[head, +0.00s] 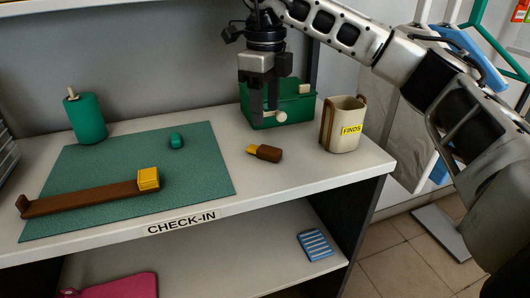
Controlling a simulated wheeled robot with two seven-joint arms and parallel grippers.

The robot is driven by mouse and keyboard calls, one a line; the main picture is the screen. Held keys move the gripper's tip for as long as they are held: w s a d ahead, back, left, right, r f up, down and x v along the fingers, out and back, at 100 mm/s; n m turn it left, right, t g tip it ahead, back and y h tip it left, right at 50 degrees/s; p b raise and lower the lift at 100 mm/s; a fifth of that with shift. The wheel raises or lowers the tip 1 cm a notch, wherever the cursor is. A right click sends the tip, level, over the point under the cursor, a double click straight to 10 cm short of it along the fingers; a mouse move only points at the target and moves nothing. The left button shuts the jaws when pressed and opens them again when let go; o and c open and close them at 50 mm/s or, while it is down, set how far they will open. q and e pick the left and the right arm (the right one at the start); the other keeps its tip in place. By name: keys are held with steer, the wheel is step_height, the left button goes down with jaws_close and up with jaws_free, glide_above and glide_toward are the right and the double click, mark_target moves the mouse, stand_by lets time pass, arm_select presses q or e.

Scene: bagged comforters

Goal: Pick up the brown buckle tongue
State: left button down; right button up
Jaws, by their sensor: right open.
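The brown buckle tongue (268,153) lies on the light counter, with a yellow end (251,149) pointing left. It is right of the green mat and in front of the green box. My right gripper (265,112) points down, above and behind the tongue in the picture, with its fingers in front of the green box (302,107). It is open, with nothing seen held between the fingers. It is apart from the tongue. My left gripper is out of view.
The green mat (210,160) bears a brown bar (90,196) with a yellow block (148,178) and a small green piece (176,141). A green cylinder (86,120) stands behind. The counter around the tongue is clear.

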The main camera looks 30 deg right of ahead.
mark_target(265, 148)
step_height(265, 148, down, 9)
steer(key=shift+r, duration=0.1)
steer(key=c, duration=1.1)
steer(key=shift+c, duration=0.2)
steer(key=shift+r, duration=0.15)
